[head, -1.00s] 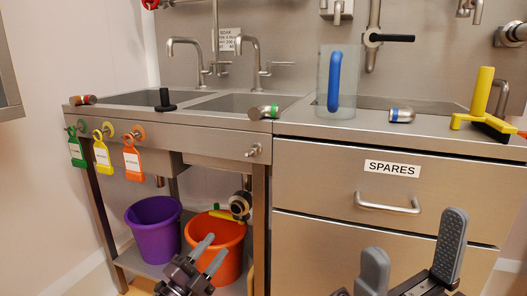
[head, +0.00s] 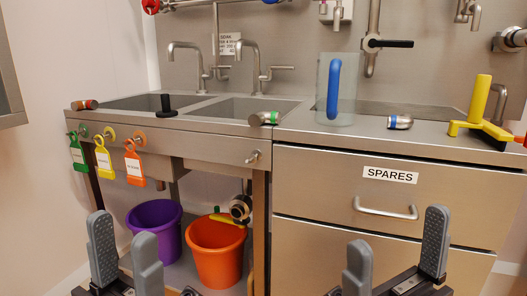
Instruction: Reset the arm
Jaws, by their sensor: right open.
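My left gripper (head: 124,256) is at the bottom left of the head view, in front of the lower shelf. Its two grey fingers are apart with nothing between them. My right gripper (head: 397,256) is at the bottom right, in front of the lower drawer front. Its fingers are also apart and empty. Both grippers point upward and touch nothing that I can see. The rest of both arms lies outside the view.
A steel sink counter (head: 215,125) spans the view, with a SPARES drawer (head: 390,175) at right. Green, yellow and orange tags (head: 135,166) hang on its front. A purple bucket (head: 155,228) and an orange bucket (head: 215,252) stand below. A clear container with a blue handle (head: 334,88) stands on top.

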